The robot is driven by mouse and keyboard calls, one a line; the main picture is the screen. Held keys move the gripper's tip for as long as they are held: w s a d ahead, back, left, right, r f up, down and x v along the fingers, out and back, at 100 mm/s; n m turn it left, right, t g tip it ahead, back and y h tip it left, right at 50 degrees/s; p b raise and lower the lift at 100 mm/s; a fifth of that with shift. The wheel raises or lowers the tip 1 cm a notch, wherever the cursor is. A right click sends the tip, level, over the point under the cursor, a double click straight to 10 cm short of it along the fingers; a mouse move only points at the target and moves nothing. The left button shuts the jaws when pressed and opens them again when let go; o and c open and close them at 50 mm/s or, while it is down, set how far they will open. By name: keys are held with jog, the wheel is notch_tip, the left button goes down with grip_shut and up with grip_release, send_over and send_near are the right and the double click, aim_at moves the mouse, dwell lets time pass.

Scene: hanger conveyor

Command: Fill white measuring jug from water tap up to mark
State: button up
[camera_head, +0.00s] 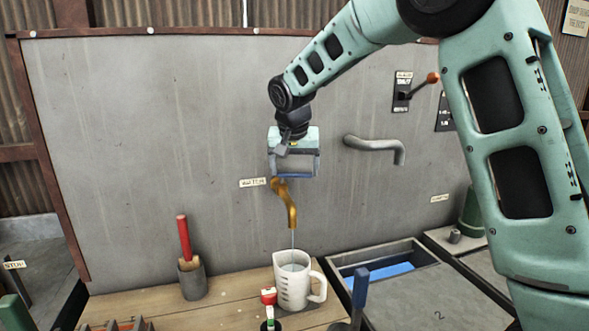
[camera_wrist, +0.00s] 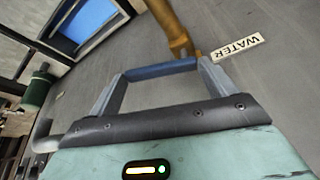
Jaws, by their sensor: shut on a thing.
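The white measuring jug (camera_head: 291,290) stands upright on the wooden bench under the brass water tap (camera_head: 288,208), its handle to the right. A thin stream of water (camera_head: 293,240) runs from the spout down into the jug. The water level against the mark is too small to tell. My gripper (camera_head: 295,174) is at the top of the tap, shut on a blue bar that looks like the tap handle. In the wrist view the blue bar (camera_wrist: 160,68) spans between my two fingers, with the brass tap (camera_wrist: 172,25) and the WATER label (camera_wrist: 237,47) just beyond.
A red thing (camera_head: 268,295) is close to the jug's left side. A blue-handled post (camera_head: 360,287) stands right of the jug, before a sunken basin (camera_head: 408,252). A cup (camera_head: 192,280) holds a red-handled tool. A grey pipe (camera_head: 372,144) juts from the wall.

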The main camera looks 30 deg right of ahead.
jog(key=o, duration=1.3)
jog(key=shift+c, duration=0.2)
jog(key=b+v, duration=0.2)
jog(key=v, duration=1.5)
jog(key=shift+a+r, duration=0.15)
jog(key=shift+s, duration=0.1)
